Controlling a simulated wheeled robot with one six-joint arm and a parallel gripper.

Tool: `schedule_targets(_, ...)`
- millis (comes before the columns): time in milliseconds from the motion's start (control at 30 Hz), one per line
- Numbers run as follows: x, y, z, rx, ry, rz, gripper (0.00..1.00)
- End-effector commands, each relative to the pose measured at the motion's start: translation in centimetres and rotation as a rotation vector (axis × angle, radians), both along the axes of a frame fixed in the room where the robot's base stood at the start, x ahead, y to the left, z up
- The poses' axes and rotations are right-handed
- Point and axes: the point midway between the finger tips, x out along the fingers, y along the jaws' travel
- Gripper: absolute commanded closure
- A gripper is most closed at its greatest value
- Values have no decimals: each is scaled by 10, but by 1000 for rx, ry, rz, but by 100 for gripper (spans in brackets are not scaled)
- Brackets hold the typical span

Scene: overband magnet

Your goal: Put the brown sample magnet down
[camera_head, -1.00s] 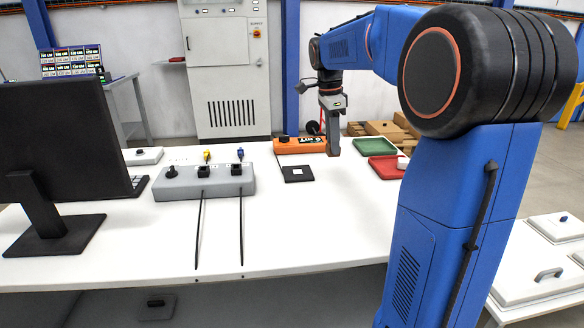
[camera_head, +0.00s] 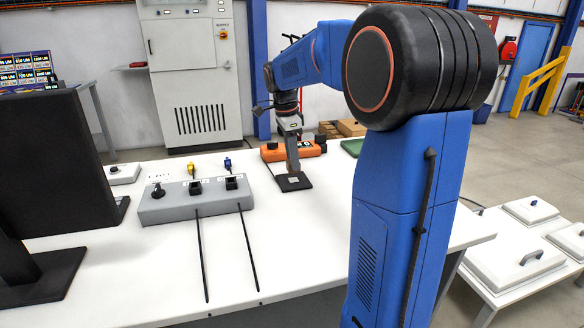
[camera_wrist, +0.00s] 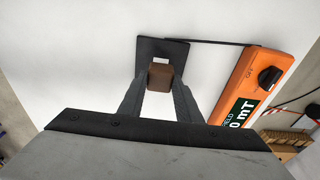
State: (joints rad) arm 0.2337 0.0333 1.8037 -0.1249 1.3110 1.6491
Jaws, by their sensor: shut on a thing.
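The brown sample magnet (camera_wrist: 160,77) is a small block between the fingertips of my gripper (camera_wrist: 158,85) in the wrist view. My gripper is shut on it. In the head view my gripper (camera_head: 292,171) points down over the black pad (camera_head: 297,184). The pad also shows in the wrist view (camera_wrist: 176,48), beyond the magnet, with its white centre partly hidden behind the block. I cannot tell whether the magnet touches the pad.
An orange field meter (camera_head: 291,150) lies behind the pad, with a thin black probe alongside the pad in the wrist view. A grey control box (camera_head: 170,208) stands to the left. A green tray (camera_head: 352,147) is at the right.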

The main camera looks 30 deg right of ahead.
Motion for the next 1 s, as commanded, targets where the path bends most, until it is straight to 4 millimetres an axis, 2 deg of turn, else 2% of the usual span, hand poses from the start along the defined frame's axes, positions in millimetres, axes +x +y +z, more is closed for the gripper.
schedule_targets(233, -1, 0, -30, 1, 2, 0, 93)
schedule_targets(633, 0, 0, -35, 0, 1, 0, 93)
schedule_targets(667, 0, 0, -35, 1, 2, 0, 67)
schedule_targets(733, 0, 0, -35, 0, 1, 0, 51)
schedule_targets(1000, 0, 0, -35, 0, 1, 0, 51)
